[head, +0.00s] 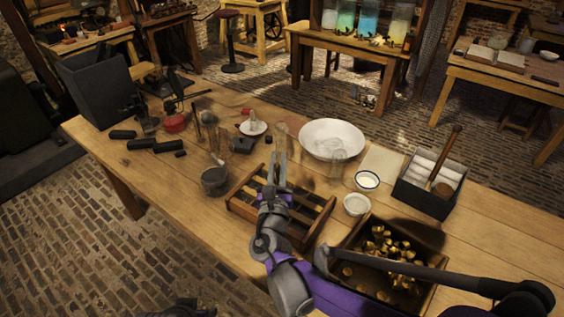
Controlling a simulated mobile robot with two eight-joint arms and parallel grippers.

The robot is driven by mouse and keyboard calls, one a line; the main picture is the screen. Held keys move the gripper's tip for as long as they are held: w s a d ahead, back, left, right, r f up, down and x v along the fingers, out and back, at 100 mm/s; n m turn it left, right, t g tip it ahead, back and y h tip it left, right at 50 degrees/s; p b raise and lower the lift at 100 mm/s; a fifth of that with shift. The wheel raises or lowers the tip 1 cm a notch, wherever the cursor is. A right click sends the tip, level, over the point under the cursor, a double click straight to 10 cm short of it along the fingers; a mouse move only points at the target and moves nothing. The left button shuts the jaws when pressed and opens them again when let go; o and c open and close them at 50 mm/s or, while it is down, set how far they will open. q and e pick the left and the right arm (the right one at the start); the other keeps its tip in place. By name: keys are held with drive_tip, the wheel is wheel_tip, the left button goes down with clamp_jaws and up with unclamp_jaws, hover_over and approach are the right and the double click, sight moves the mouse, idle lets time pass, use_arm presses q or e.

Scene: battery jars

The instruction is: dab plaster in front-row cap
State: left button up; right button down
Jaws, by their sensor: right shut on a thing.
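My right gripper (277,168) is over the far side of a slatted wooden rack (310,232) at the middle of the bench. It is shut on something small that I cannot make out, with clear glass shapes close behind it. My right arm hides much of the rack, and I cannot make out a front-row cap. A small rimmed bowl with pale content (367,181), possibly plaster, stands right of the rack. A second small pale bowl (356,205) stands nearer.
A large white basin (332,138) stands behind the rack. A dark tray of brass pieces (394,250) lies at the front right, and a dark box with white rolls (430,186) behind it. A grey pot (214,181) stands left of the rack. Bare bench lies at the far right.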

drive_tip(key=shift+w+f+b, duration=0.1)
drive_tip(key=shift+f+b, duration=1.75)
drive_tip(key=shift+f, duration=0.8)
drive_tip(key=shift+f+b, duration=1.3)
drive_tip(key=shift+f, duration=0.35)
idle(1.0)
drive_tip(key=shift+r+p, duration=2.85)
drive_tip(key=shift+r, duration=1)
